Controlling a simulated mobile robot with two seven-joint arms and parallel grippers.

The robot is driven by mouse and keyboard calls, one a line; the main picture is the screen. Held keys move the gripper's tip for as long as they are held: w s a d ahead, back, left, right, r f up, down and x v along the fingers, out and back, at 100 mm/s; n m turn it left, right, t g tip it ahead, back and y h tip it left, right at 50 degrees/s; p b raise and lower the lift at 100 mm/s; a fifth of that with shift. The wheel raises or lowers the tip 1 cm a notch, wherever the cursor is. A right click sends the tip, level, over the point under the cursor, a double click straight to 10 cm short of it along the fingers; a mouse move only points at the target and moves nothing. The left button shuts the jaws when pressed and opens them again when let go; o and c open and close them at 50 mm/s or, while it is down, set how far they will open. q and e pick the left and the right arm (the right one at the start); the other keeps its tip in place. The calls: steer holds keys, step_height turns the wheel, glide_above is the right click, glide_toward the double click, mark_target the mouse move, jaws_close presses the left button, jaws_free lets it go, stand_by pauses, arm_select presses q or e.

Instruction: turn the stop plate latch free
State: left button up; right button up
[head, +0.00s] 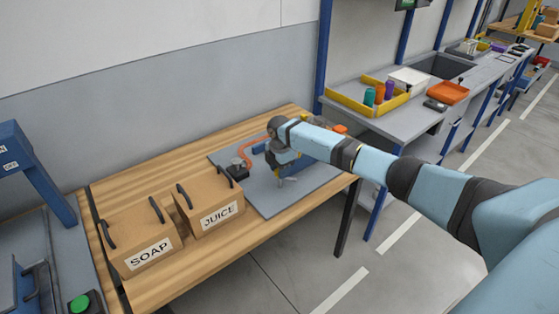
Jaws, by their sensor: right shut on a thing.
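A grey plate (262,201) lies flat on the wooden table, with a fixture of small parts on it. My right gripper (285,181) reaches in from the right and points down over this plate. It is shut on a small part there, which appears to be the stop plate latch; the fingers and wrist hide most of it, so its angle cannot be told. An orange curved piece (252,150) and a dark block with a grey knob (238,169) stand left of the gripper. My left gripper is not in view.
Cardboard boxes marked SOAP (140,240) and JUICE (212,203) stand on the wooden table (213,251), left of the plate. A grey bench behind holds a yellow tray (345,98) and an orange bin (448,92). The table's front strip is clear.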

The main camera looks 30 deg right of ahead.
steer(key=m+p, duration=0.4)
steer(key=m, duration=0.2)
steer(key=shift+r+p, duration=0.2)
steer(key=shift+p, duration=0.15)
steer(key=shift+m+p, duration=0.45)
steer(key=shift+m, duration=0.65)
steer(key=shift+f, duration=0.1)
steer(key=o, duration=0.9)
steer(key=shift+d, duration=0.1)
